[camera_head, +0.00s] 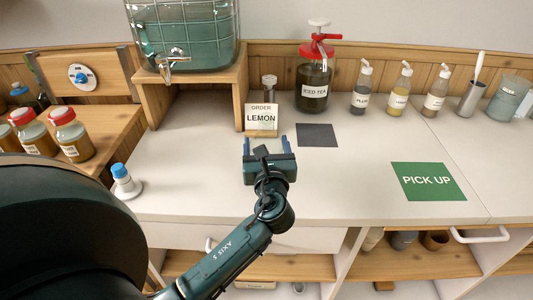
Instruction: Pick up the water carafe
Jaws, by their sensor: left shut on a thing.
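A clear jug with a grey-blue lower part (508,98), which looks like the water carafe, stands at the far right back of the counter. My left gripper (267,143) is near the counter's middle, far left of the jug. Its two blue fingers flank the lower edge of a small order card reading LEMON (262,117) on a wooden base, and it appears shut on that. The exact contact is hard to see. My right gripper is not in view.
A large tapped glass tank (185,35) stands on a wooden riser. An iced tea jar (314,80), several labelled bottles (403,90) and a metal cup (470,100) line the back. A green PICK UP mat (428,182) and a dark square (317,135) lie bare.

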